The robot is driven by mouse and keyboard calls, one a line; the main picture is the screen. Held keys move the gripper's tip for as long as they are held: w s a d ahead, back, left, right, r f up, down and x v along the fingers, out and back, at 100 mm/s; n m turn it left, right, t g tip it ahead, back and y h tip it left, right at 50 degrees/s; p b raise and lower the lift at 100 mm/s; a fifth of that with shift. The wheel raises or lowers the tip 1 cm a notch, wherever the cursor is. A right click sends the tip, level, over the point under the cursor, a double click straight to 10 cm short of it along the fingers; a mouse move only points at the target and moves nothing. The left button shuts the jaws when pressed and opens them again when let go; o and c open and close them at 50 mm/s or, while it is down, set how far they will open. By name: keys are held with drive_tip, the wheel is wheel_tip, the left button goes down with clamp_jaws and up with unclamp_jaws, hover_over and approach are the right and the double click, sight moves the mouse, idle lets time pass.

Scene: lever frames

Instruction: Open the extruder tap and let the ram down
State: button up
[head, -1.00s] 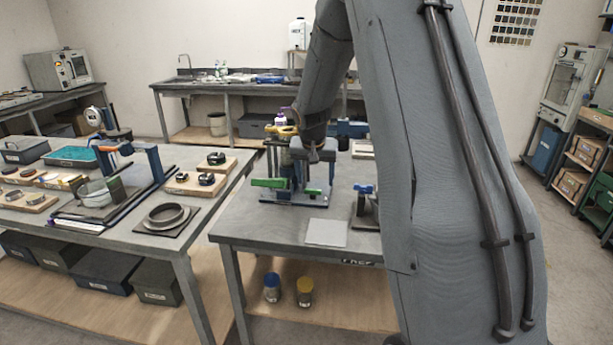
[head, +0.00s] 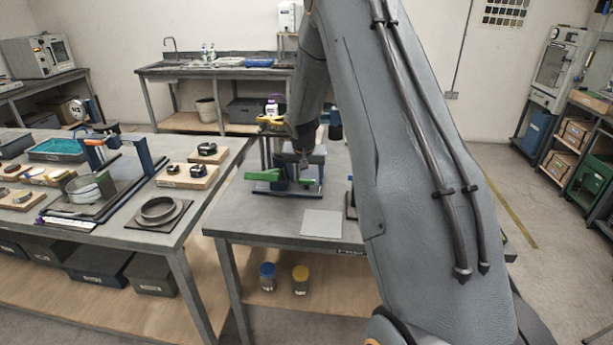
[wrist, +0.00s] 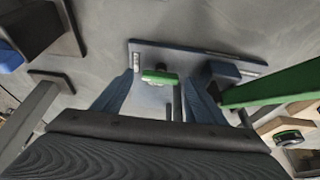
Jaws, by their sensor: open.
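The extruder stands on a dark blue base plate (head: 290,193) on the near bench. It has a long green bar (head: 262,175) on its left and a small green handle (head: 306,182) in front; I cannot tell surely which is the tap. The wrist view shows the small green handle (wrist: 160,77) between my fingers, the base plate (wrist: 185,52) beyond and the long green bar (wrist: 275,87) at right. My gripper (head: 303,162) points down over the extruder. Its two fingers (wrist: 163,90) are apart, with no visible grip. The ram cannot be made out clearly.
A light square plate (head: 322,223) lies on the bench in front of the extruder. A yellow-handled part (head: 270,120) stands behind it. The left bench (head: 125,230) holds a ring (head: 160,208) and other parts. Bare bench lies left of the square plate.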

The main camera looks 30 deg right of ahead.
drive_tip(key=c, duration=1.1)
drive_tip(key=shift+o, duration=0.2)
